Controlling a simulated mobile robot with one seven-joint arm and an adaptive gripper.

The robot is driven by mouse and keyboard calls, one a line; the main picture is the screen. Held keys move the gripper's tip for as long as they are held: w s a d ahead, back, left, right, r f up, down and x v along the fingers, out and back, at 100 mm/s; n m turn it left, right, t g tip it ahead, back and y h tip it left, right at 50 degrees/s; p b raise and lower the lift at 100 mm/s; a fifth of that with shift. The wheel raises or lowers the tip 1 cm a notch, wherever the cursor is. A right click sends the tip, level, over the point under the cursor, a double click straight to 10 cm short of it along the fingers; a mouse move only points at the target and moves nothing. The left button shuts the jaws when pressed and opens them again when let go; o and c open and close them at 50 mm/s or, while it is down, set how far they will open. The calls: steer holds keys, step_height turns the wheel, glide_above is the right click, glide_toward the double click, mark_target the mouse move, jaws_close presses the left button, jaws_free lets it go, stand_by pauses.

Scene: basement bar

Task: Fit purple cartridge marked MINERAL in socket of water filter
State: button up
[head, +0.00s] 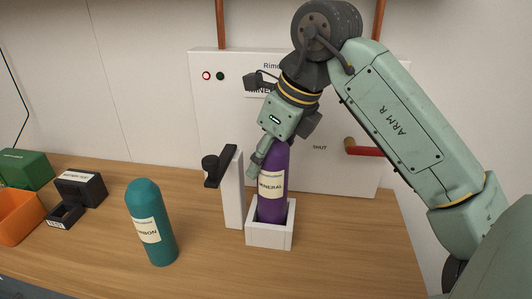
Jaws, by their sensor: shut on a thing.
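The purple cartridge (271,205), with a white label reading MINERAL, stands upright in the head view. Its lower end is inside the white square socket (270,240) on the wooden counter. Whether it rests on the socket's bottom is hidden by the front wall. My gripper (268,160) comes down from above and is shut on the upper part of the cartridge. The gripper's body hides the cartridge's top. The white water filter panel (225,90) stands behind. It carries two small round lights and a label partly hidden by my gripper.
A white post (232,195) with a black lever (222,165) stands just left of the socket. A red handle (365,150) beside the word SHUT is at right. A teal cartridge (150,215), black holder (80,190), orange bin (18,220) and green box (25,168) are at left.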

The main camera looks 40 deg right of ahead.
steer(key=shift+f+b, duration=1.7)
steer(key=shift+f, duration=0.4)
steer(key=o, duration=1.5)
steer(key=v, duration=1.2)
